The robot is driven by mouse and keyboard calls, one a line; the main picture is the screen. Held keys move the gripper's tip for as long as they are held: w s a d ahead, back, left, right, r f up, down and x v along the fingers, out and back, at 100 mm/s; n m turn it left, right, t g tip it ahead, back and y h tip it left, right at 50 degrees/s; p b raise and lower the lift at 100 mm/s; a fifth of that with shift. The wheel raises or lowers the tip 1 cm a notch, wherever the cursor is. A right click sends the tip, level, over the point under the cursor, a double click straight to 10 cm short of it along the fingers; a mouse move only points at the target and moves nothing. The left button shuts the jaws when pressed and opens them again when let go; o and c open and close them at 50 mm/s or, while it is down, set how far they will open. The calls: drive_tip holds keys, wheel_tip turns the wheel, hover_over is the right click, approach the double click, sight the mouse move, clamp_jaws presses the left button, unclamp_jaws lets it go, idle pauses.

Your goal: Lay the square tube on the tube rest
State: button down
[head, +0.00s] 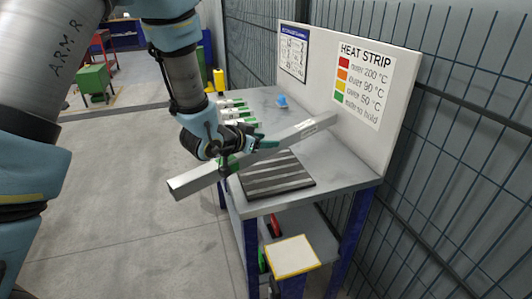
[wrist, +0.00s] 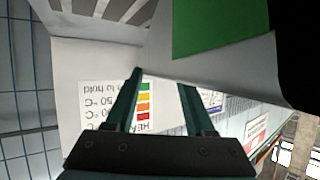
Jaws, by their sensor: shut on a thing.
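The square tube (head: 195,180) is long and light grey, and slants up from lower left to upper right in the head view. My gripper (head: 252,143) is shut on it near its middle. The tube is held in the air across the table's front, its near end out past the table's left edge. A green patch on the tube shows large in the wrist view (wrist: 220,28), beyond my fingers (wrist: 160,88). A dark striped pad (head: 278,178), which looks like the tube rest, lies on the table just below the tube. The tube and arm hide part of the table behind.
The grey table (head: 335,176) has a white back panel (head: 400,75) with a heat strip chart (head: 362,85). Several pale pieces with green marks (head: 232,112) and a blue knob (head: 282,101) are behind. A yellow-edged board (head: 292,256) stands low in front. Mesh fence runs along the right.

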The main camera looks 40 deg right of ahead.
sight(264, 154)
drive_tip(key=shift+f+p, duration=0.55)
drive_tip(key=shift+f, duration=1.75)
drive_tip(key=shift+f, duration=0.1)
drive_tip(key=shift+c, duration=1.2)
unclamp_jaws()
drive_tip(key=shift+a, duration=0.15)
drive_tip(key=b+v, duration=0.3)
drive_tip(key=v, duration=0.9)
